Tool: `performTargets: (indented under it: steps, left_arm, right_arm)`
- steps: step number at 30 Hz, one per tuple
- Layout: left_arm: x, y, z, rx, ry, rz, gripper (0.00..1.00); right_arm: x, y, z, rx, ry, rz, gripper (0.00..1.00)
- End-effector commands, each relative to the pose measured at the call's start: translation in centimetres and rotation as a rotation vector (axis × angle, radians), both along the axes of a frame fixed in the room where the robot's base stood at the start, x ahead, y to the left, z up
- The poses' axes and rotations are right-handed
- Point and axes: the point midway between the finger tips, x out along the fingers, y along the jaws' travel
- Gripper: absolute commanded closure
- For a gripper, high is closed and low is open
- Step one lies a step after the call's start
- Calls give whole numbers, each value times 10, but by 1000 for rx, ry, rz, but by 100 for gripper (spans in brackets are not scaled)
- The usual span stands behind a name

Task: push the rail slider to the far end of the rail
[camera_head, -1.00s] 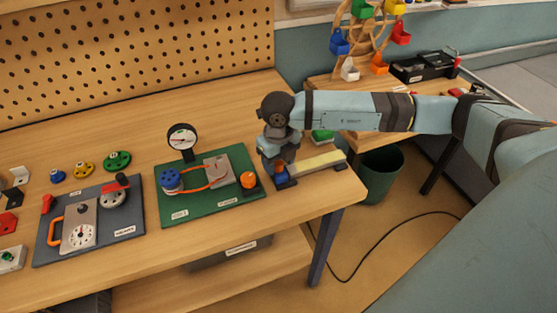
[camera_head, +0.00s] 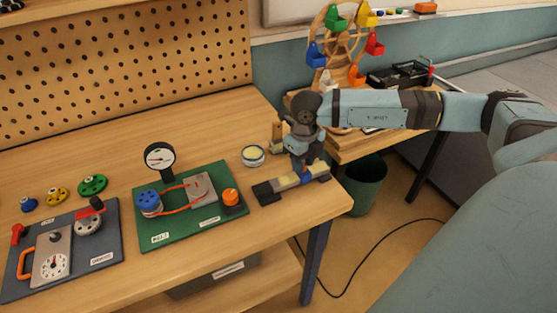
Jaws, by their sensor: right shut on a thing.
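My left gripper is out of view.
A green board (camera_head: 190,228) with a belt, gauge and orange knob lies left of the rail. A small round tin (camera_head: 253,156) stands behind the rail. A toy wheel (camera_head: 338,50) stands behind my arm.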

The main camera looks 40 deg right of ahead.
Motion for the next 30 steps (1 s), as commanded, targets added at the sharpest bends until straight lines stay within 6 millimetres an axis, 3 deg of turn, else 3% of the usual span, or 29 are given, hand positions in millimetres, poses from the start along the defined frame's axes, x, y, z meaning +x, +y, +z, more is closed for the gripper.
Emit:
performTargets:
  steps: [3,9,23,24,27,30]
  left_arm:
    - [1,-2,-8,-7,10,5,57]
    - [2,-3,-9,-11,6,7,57]
    - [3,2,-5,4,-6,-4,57]
    - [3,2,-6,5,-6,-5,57]
    - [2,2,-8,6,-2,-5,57]
    - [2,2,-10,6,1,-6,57]
  right_arm:
    - [-6,-26,-2,-3,0,-4,100]
    - [-12,-52,-1,-1,-1,-2,100]
    - [-13,-59,1,1,-3,0,100]
    - [-13,-59,1,1,-3,0,69]
    - [-13,-59,1,1,-3,0,48]
    - [-14,-59,0,1,-2,0,48]
